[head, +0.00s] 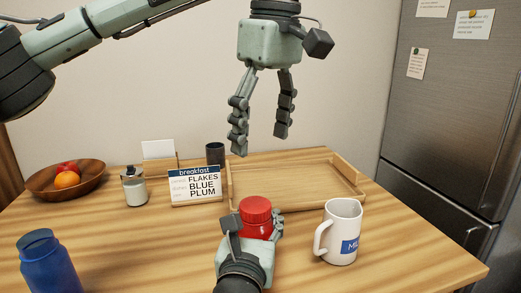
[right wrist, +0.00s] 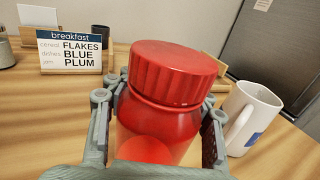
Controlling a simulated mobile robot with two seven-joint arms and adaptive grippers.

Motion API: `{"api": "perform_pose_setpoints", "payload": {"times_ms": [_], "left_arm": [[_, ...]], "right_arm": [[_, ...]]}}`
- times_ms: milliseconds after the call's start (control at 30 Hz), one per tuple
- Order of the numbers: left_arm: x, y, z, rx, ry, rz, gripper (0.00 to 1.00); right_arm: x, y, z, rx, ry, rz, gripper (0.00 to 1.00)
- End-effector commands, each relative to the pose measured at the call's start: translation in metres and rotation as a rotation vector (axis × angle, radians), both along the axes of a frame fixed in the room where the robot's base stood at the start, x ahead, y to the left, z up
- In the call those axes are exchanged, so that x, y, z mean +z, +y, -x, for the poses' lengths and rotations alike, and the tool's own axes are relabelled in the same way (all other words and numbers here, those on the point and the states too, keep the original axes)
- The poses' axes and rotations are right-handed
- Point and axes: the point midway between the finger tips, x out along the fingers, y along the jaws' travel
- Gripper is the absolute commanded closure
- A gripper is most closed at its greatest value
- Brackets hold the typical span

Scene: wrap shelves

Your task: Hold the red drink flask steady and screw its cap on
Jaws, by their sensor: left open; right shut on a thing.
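The red drink flask (head: 257,230) stands upright on the wooden table, with a red ribbed cap (head: 255,208) seated on its top. In the right wrist view the flask body (right wrist: 160,122) and the cap (right wrist: 178,68) fill the middle; I cannot tell how tight the cap is. My right gripper (head: 254,230) is shut around the flask body below the cap, with its fingers on both sides. My left gripper (head: 260,140) is open and empty, pointing down high above the flask and tray. The flask's lower part is hidden by my right gripper in the head view.
A white mug (head: 341,232) stands close to the right of the flask. A wooden tray (head: 300,205) lies behind. A breakfast sign (head: 195,185), a dark cup (head: 215,154), a lidded jar (head: 133,187), a fruit bowl (head: 88,184) and a blue bottle (head: 50,265) stand left.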

Motion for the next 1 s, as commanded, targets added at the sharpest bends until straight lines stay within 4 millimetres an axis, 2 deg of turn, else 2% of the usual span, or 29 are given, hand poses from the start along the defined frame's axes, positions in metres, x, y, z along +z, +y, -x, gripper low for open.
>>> {"api": "perform_pose_setpoints", "payload": {"times_ms": [267, 300, 533, 867, 1000], "left_arm": [[0.001, 0.000, 0.000, 0.000, 0.000, 0.000, 0.27], [0.001, 0.000, 0.000, 0.000, 0.000, 0.000, 0.27], [0.001, 0.000, 0.000, 0.001, 0.000, 0.000, 0.27], [0.001, 0.000, 0.000, 0.001, 0.000, 0.000, 0.27], [0.001, 0.000, 0.000, 0.001, 0.000, 0.000, 0.27]], "right_arm": [[0.000, 0.000, 0.000, -0.001, 0.000, 0.001, 1.00], [0.000, 0.000, 0.000, 0.000, 0.000, 0.001, 0.54], [0.000, 0.000, 0.000, 0.000, 0.000, 0.000, 0.26], [0.000, 0.000, 0.001, 0.000, 0.000, 0.000, 0.25], [-0.001, 0.002, 0.013, 0.002, 0.001, 0.000, 0.25]]}}
